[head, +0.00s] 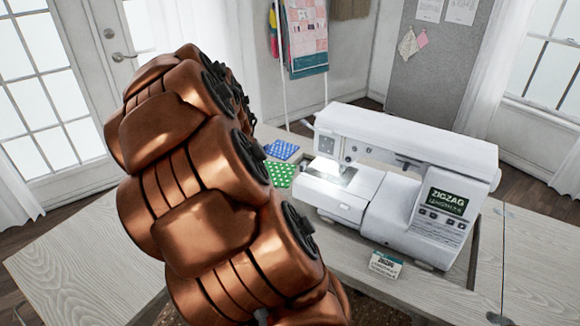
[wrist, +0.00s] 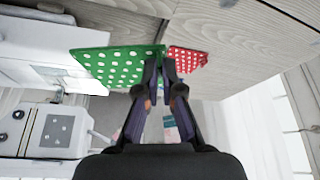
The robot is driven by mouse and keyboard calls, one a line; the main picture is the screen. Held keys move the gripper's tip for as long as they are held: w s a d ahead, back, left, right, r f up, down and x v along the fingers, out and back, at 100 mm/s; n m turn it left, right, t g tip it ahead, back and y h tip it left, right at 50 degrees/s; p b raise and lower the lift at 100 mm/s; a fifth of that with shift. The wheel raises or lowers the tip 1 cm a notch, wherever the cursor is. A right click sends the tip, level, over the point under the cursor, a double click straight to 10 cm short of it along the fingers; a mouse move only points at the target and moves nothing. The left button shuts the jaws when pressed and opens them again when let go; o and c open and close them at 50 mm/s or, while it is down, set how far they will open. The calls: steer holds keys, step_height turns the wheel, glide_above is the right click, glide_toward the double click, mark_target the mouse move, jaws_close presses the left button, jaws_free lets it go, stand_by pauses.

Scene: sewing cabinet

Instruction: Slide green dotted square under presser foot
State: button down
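The green square with white dots (head: 281,175) shows just right of my arm in the head view, left of the sewing machine's bed (head: 330,190). In the wrist view the green square (wrist: 115,68) is flat, and its right edge lies between my fingertips. My gripper (wrist: 160,62) has its fingers close together and appears shut on that edge. In the head view my copper arm hides the fingers. The presser foot area (head: 345,170) is lit under the machine's head, to the right of the green square; the foot itself is too small to make out clearly.
A blue dotted square (head: 281,150) lies behind the green one. A red dotted square (wrist: 187,60) lies right of my fingers in the wrist view. The wooden table (head: 75,265) is clear at left.

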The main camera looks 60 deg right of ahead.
steer(key=s+d+m, duration=0.1)
steer(key=s+d, duration=0.1)
steer(key=s+d+m+g, duration=0.1)
steer(key=s+d, duration=0.1)
steer(key=s, duration=0.1)
steer(key=s+d+m, duration=0.1)
steer(key=s+d, duration=0.1)
steer(key=s, duration=0.1)
steer(key=shift+s+r+m+g+h, duration=0.2)
steer(key=shift+r+m+g+h, duration=0.1)
steer(key=shift+m+h, duration=0.1)
steer(key=shift+d+f, duration=1.3)
steer(key=shift+f, duration=0.15)
steer(key=shift+d+f, duration=0.25)
steer(key=shift+f, duration=0.05)
steer(key=shift+f, duration=0.3)
steer(key=shift+w+d, duration=0.1)
steer(key=shift+d, duration=0.55)
steer(key=shift+d+p, duration=0.3)
steer(key=shift+d, duration=0.05)
steer(key=shift+d, duration=0.95)
stand_by(0.4)
steer(key=c, duration=1.2)
jaws_free()
steer(key=shift+c, duration=0.2)
